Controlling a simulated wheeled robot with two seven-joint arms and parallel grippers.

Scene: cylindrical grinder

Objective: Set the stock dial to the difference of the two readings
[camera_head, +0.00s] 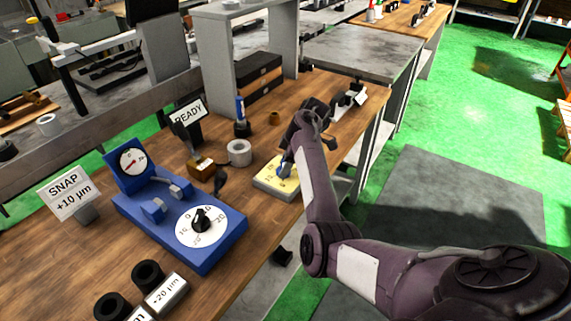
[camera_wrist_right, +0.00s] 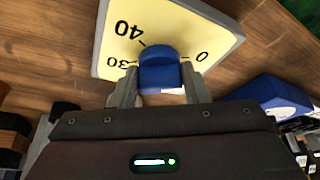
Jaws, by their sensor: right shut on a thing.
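A yellow dial plate (camera_head: 266,180) with a blue knob (camera_head: 284,171) sits on the wooden bench. In the right wrist view the plate (camera_wrist_right: 195,25) shows the numbers 40, 30 and 0 around the blue knob (camera_wrist_right: 158,72). My right gripper (camera_wrist_right: 159,88) is shut on the blue knob, one finger on each side. In the head view this gripper (camera_head: 287,163) partly hides the plate. A blue gauge (camera_head: 180,215) has a small red-needled dial (camera_head: 132,161) and a white dial (camera_head: 190,237) with a black knob (camera_head: 201,219). My left gripper is out of view.
A sign (camera_head: 70,197) reads SNAP +10 µm; another (camera_head: 187,114) reads READY. Black rings (camera_head: 148,274) and a +20 µm label block (camera_head: 166,294) lie at the front. A brass block (camera_head: 201,168) and white ring (camera_head: 239,153) stand left of the yellow plate.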

